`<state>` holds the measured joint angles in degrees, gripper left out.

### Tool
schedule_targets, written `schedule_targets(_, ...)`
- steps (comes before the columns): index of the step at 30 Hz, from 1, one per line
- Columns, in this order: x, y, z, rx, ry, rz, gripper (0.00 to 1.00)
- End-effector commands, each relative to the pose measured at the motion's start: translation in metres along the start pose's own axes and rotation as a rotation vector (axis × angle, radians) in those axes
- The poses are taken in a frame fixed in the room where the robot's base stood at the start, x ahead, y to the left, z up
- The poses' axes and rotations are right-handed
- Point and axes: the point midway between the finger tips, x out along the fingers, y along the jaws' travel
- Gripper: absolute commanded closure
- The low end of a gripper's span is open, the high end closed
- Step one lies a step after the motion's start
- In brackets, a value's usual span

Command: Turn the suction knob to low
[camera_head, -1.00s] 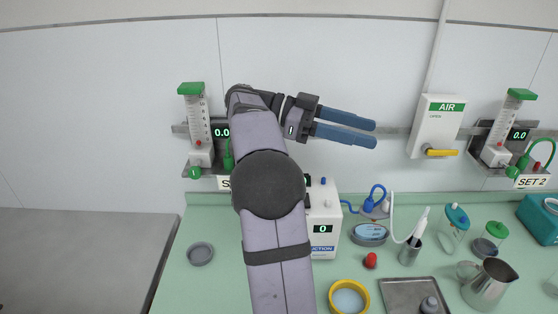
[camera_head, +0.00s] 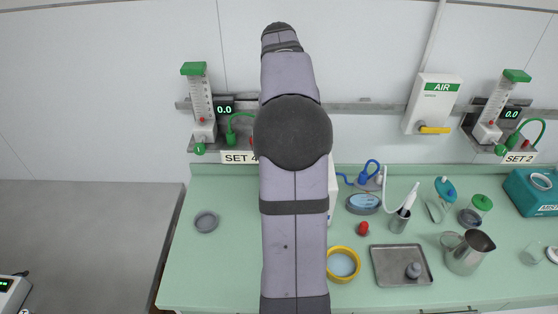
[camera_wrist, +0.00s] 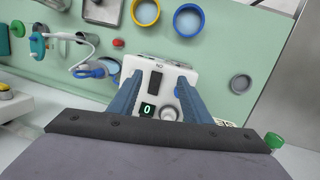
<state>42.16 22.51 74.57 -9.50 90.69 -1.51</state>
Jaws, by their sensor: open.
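The white suction unit (camera_wrist: 160,72) is seen from above in the wrist view, with a lit display (camera_wrist: 148,109) reading 0 and a dark panel beside it. A round pale knob (camera_wrist: 169,114) shows near the display, between my fingers in the picture; its setting cannot be read. In the head view only a strip of the unit (camera_head: 333,190) shows beside my arm. My gripper (camera_wrist: 158,82) is open and empty, with its blue fingers pointing toward the unit. In the head view my arm hides the gripper.
A yellow ring dish (camera_head: 343,264), a red item (camera_head: 363,229), a metal tray (camera_head: 391,277) and a steel jug (camera_head: 468,251) stand right of the unit. A grey dish (camera_head: 206,222) stands left. A flowmeter (camera_head: 202,105) is on the wall rail. Green counter at left is mostly clear.

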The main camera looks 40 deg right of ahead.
Motion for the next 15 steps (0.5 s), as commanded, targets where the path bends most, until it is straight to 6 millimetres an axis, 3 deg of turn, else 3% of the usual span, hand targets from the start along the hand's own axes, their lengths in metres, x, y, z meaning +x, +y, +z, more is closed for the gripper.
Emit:
schedule_targets(7, -0.003, -0.034, -0.021, -0.556, 0.117, -0.109, 0.56)
schedule_targets(15, -0.005, -0.041, -0.034, -1.074, 0.211, -0.074, 0.56)
